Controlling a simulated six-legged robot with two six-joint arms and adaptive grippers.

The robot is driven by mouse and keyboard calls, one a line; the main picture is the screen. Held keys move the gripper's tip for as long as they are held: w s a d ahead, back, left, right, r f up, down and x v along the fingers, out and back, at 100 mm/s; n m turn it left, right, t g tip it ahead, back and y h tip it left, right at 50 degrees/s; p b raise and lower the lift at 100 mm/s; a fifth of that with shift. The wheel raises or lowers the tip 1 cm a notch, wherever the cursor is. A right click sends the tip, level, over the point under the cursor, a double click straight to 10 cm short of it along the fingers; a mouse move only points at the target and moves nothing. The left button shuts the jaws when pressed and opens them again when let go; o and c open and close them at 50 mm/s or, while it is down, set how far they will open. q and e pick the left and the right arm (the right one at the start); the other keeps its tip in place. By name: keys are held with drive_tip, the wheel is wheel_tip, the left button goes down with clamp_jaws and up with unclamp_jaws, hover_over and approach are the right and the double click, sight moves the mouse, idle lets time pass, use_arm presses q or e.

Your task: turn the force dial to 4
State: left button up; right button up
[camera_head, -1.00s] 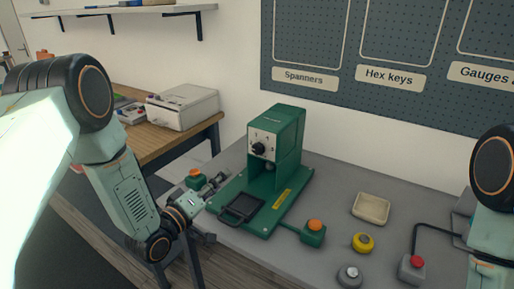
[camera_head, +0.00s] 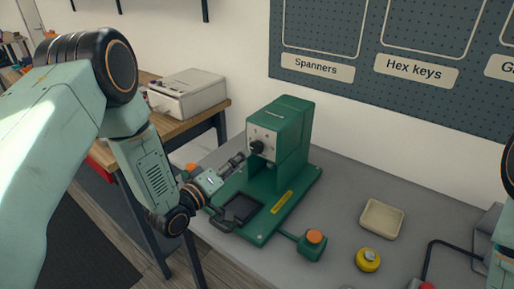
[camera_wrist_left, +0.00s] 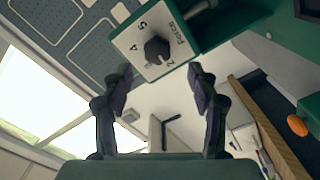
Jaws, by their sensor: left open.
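The green machine (camera_head: 292,130) stands on the grey bench with a pale front plate. Its black force dial (camera_head: 257,147) sits on that plate. In the left wrist view the dial (camera_wrist_left: 157,50) shows a dark knob with the word Force and the digits 5, 4 and 2 around it. I cannot tell where its pointer stands. My left gripper (camera_head: 237,160) is close in front of the dial, to its left. In the left wrist view its open fingers (camera_wrist_left: 160,84) are spread to either side below the knob, with nothing between them. My right gripper is out of view.
The machine's base holds a black tray (camera_head: 240,208). An orange button (camera_head: 314,237) on a green box, a yellow button (camera_head: 368,259) and a beige dish (camera_head: 382,219) are to the right. A wooden table (camera_head: 190,125) with a pale box stands at the back left.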

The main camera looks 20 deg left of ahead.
sight(254, 149)
use_arm(q)
drive_tip(key=x, duration=0.6)
drive_tip(key=shift+d+r, duration=0.2)
drive_tip(key=shift+w+a+f, duration=0.15)
drive_tip(key=shift+w, duration=0.3)
drive_tip(key=shift+s+r, duration=0.25)
drive_tip(key=shift+s, duration=0.05)
drive_tip(key=shift+w+d, duration=0.1)
drive_tip(key=shift+d, duration=0.1)
drive_tip(key=c, duration=0.3)
drive_tip(key=shift+w+a+f, duration=0.15)
drive_tip(key=shift+w+f, duration=0.05)
drive_tip(key=c, duration=0.3)
drive_tip(key=shift+s, duration=0.1)
drive_tip(key=c, duration=0.6)
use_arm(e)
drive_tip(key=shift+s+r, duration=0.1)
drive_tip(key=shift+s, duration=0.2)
